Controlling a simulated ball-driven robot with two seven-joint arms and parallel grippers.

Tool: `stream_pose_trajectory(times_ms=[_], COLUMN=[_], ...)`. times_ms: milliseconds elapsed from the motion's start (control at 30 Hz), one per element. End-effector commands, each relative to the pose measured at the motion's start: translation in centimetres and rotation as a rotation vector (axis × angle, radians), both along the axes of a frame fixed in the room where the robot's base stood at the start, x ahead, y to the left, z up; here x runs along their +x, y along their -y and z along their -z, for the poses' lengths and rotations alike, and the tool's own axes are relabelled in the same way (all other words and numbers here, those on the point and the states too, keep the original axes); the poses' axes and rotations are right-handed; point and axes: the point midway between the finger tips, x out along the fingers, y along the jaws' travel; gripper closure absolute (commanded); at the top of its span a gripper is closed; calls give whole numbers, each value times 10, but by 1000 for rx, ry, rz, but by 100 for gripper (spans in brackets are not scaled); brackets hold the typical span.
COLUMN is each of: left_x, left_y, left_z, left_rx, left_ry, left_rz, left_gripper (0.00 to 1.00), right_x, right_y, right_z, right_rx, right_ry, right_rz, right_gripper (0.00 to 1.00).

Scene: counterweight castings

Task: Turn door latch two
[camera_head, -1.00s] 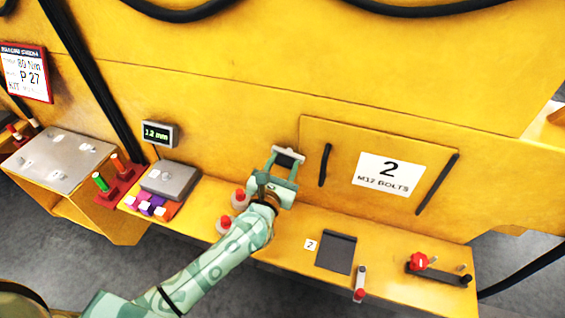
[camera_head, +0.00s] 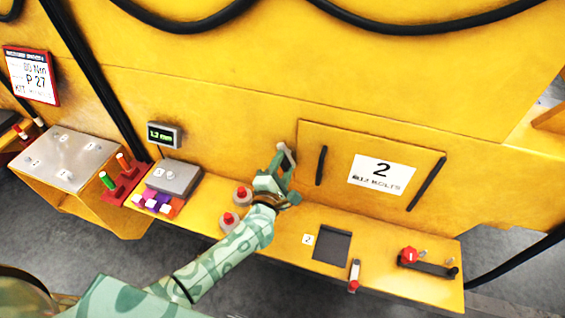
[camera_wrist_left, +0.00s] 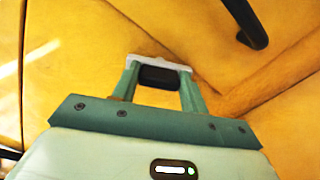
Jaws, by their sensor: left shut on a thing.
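Door two (camera_head: 340,145) is a yellow panel with a white label (camera_head: 382,174) reading "2 M12 BOLTS" and two black bar handles; it looks flush with the yellow casting. My left gripper (camera_head: 284,157) is at the door's left edge, turned nearly edge-on in the head view. In the left wrist view its two fingers (camera_wrist_left: 159,66) are shut on the small dark latch (camera_wrist_left: 159,77), with one finger on each side. The latch is hidden by the gripper in the head view. My right gripper is not in view.
A black handle (camera_head: 321,166) is close right of the gripper. Below is a yellow shelf (camera_head: 285,240) with red-topped pieces (camera_head: 242,193), a dark square pad (camera_head: 332,246) and a red knob (camera_head: 409,255). A small display (camera_head: 163,134) is to the left.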

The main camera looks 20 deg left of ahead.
Motion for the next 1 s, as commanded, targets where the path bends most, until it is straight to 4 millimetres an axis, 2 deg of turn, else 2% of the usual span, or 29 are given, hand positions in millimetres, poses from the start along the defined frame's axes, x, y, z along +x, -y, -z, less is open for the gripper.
stream_pose_trajectory(times_ms=[200,500,1000], left_x=[0,-1,-1], left_y=[1,1,1], left_z=[0,2,3], left_rx=[185,373,468], left_ry=[4,10,13], left_rz=[1,1,3], left_gripper=[79,79,79], right_x=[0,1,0], right_y=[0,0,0], right_z=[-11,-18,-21], right_rx=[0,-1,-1], right_ry=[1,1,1], right_rz=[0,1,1], right_gripper=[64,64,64])
